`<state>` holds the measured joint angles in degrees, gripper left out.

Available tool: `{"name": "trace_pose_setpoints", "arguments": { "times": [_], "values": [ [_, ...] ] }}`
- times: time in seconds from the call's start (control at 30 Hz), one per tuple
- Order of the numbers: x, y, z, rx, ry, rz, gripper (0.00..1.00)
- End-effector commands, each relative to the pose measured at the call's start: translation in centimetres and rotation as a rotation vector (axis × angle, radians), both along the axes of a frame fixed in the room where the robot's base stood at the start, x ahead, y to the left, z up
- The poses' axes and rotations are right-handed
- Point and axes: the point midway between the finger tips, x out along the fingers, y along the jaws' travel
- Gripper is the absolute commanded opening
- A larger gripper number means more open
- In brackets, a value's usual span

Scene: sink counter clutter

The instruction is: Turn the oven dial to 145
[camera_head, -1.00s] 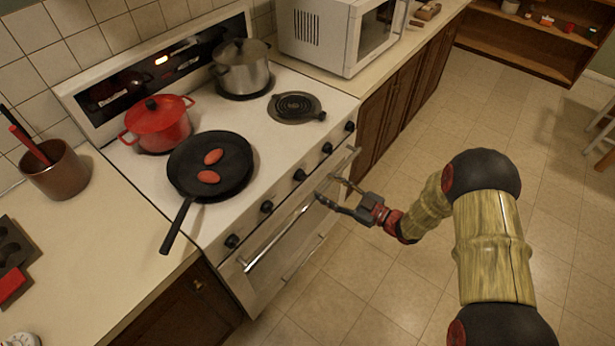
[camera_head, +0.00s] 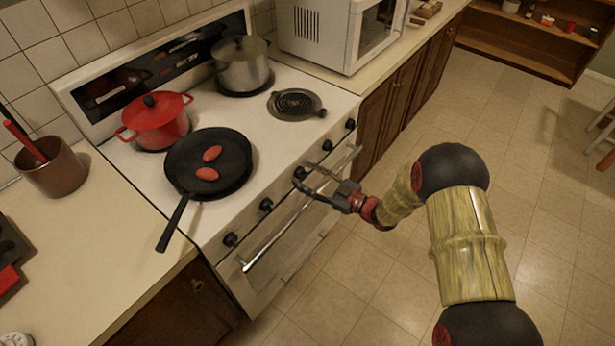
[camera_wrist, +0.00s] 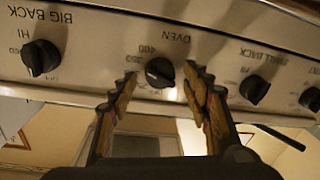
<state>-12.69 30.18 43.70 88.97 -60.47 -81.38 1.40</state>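The oven dial (camera_wrist: 160,72) is a black knob under the word OVEN in the wrist view, where the picture is upside down in part. Numbers such as 400 show beside it; its exact setting is too small to read. In the head view the oven dial (camera_head: 299,173) is the middle knob on the stove front. My gripper (camera_wrist: 163,82) is open, with one finger on each side of the dial. The fingertips reach close to the panel; I cannot tell whether they touch the dial. My gripper also shows in the head view (camera_head: 302,178).
Other burner knobs (camera_wrist: 253,89) sit on both sides of the dial. The oven handle (camera_head: 290,235) runs below. A frying pan (camera_head: 208,163), a red pot (camera_head: 157,122) and a steel pot (camera_head: 241,68) stand on the stove. The floor (camera_head: 440,230) before the stove is mostly clear.

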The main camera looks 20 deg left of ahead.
Motion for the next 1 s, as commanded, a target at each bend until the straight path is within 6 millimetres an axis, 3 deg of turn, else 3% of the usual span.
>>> {"name": "trace_pose_setpoints", "arguments": {
  "times": [0.73, 1.0],
  "values": [
    [0.0, -0.03, -0.01, 0.0, 0.0, 0.0, 0.06],
    [-0.03, -0.01, -0.13, -0.047, -0.113, 0.0, 0.04]
  ]
}}
